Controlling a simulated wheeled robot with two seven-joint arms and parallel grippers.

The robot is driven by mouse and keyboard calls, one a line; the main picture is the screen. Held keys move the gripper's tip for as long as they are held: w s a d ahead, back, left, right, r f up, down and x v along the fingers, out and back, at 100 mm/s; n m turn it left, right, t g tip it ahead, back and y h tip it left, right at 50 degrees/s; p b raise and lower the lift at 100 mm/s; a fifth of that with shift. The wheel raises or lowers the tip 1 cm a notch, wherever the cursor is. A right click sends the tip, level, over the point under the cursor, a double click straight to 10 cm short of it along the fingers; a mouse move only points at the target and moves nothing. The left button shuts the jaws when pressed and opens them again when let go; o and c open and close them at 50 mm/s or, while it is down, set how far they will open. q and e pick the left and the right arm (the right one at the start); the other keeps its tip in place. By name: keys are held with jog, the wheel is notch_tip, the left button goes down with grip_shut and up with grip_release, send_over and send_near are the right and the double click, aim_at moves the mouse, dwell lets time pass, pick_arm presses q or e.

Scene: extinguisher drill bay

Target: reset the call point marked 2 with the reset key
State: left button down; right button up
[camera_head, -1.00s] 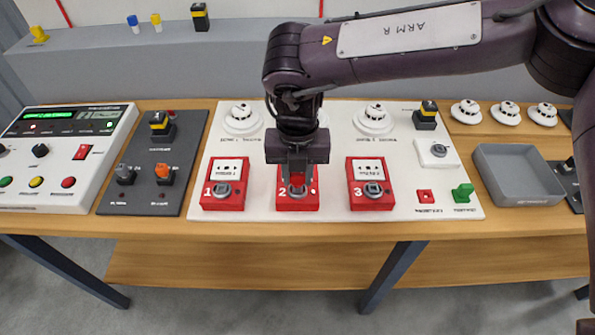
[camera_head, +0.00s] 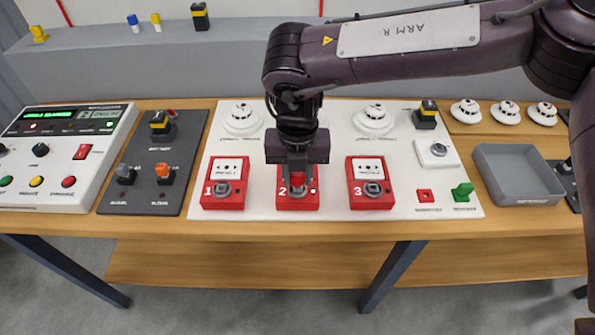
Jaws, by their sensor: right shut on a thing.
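The call point marked 2 (camera_head: 284,202) is a red box on the white board, between the red call points marked 1 (camera_head: 211,201) and 3 (camera_head: 388,202). My right gripper (camera_head: 297,186) reaches straight down over call point 2 and covers its upper middle. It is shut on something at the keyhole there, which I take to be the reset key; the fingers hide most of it. A small light dot shows at the right of call point 2. My left gripper is not in view.
A control panel (camera_head: 90,160) and a dark switch plate (camera_head: 142,195) stand left. A grey tray (camera_head: 518,199) stands right.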

jog(key=shift+f+b, duration=0.35)
jog(key=shift+f, duration=0.35)
dwell(0.4)
jog(key=shift+m, duration=1.2)
